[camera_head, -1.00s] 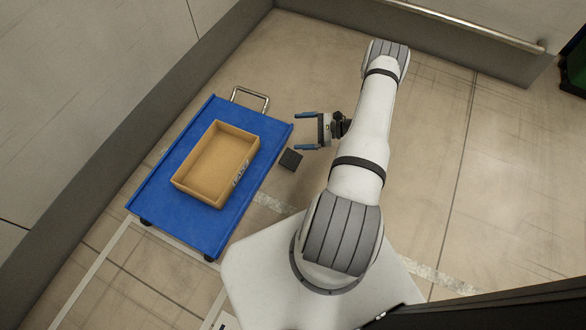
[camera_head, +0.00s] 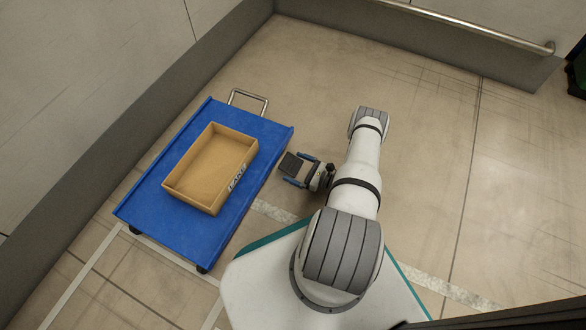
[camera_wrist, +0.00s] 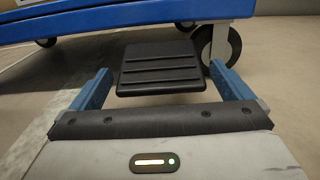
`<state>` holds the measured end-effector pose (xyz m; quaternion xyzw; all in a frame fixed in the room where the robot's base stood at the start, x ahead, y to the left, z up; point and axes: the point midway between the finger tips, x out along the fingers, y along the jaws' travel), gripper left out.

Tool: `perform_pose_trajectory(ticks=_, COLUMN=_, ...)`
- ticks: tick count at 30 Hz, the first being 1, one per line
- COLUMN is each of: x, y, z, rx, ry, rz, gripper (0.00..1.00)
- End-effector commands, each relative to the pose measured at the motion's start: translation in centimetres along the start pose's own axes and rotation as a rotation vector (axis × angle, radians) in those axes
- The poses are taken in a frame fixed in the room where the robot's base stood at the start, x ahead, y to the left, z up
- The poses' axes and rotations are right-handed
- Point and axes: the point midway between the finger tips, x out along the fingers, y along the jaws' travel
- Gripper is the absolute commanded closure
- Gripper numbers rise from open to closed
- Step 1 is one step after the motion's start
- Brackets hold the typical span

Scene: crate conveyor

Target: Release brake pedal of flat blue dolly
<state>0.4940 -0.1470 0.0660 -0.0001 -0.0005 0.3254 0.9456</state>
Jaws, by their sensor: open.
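The flat blue dolly (camera_head: 150,203) stands at the left in the head view, with a tan crate (camera_head: 222,190) on its deck. Its black brake pedal (camera_head: 291,163) sticks out from the dolly's right side near the floor. In the wrist view the ribbed pedal (camera_wrist: 160,66) lies between the two blue fingers of my gripper (camera_wrist: 160,90), just ahead of the palm. My gripper (camera_head: 297,169) is open, low beside the dolly, with nothing clamped. Whether a finger touches the pedal I cannot tell. The dolly's blue edge (camera_wrist: 120,18) and a wheel (camera_wrist: 217,45) show behind the pedal.
A metal push handle (camera_head: 249,98) rises at the dolly's far end. Grey walls (camera_head: 120,140) with a low kerb border the left and back. A handrail (camera_head: 480,30) runs along the back wall. The floor (camera_head: 430,190) at the right is clear.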

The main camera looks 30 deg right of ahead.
Motion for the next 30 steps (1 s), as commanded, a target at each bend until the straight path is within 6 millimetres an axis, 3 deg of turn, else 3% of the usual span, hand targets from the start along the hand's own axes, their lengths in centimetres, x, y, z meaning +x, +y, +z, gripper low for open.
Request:
perform_pose_trajectory(ticks=4, x=1.16, y=0.04, z=-0.08, rx=0.001, ry=0.000, rz=0.001, gripper=0.01)
perform_pose_trajectory(ticks=13, x=1.37, y=0.03, z=0.01, rx=0.001, ry=0.000, rz=0.000, gripper=0.01)
perform_pose_trajectory(ticks=30, x=1.32, y=0.05, z=0.00, rx=0.002, ry=0.000, rz=0.000, gripper=0.48)
